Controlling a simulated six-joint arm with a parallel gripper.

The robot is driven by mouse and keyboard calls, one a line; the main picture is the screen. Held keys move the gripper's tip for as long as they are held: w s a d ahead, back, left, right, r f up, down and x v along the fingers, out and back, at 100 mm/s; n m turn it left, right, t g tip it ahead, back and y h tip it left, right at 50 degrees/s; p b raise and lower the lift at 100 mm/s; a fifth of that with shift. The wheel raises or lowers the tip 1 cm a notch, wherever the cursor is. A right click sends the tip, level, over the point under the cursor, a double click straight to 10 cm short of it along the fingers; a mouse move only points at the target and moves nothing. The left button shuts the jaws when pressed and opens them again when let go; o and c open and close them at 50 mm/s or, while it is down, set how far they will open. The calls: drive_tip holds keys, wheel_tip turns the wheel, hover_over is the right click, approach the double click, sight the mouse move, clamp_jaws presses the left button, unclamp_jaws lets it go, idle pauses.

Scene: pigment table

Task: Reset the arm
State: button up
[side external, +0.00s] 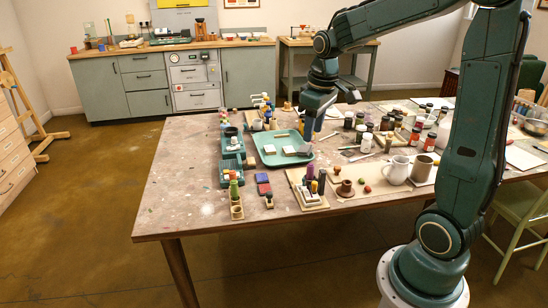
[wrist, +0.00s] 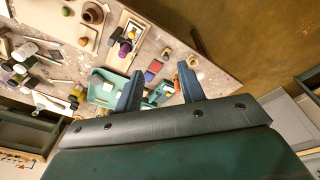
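My arm reaches over the paint-stained table (side external: 180,185). My gripper (side external: 311,130) points down above the table, near the teal tray (side external: 270,156) with pale blocks on it. In the wrist view, the two fingers of my gripper (wrist: 161,76) stand well apart. Nothing shows held between them; table items lie beyond. The exact height of the fingertips above the tray is hard to tell.
A green chair (side external: 525,212) stands at right.

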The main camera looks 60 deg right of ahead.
drive_tip(key=s+a+r+t, duration=0.2)
drive_tip(key=s+a, duration=0.5)
drive_tip(key=s+a+r+t, duration=0.2)
drive_tip(key=s+a, duration=0.5)
drive_tip(key=s, duration=0.1)
drive_tip(key=shift+a+r+y, duration=0.25)
drive_tip(key=shift+a+y, duration=0.05)
drive_tip(key=shift+y, duration=0.1)
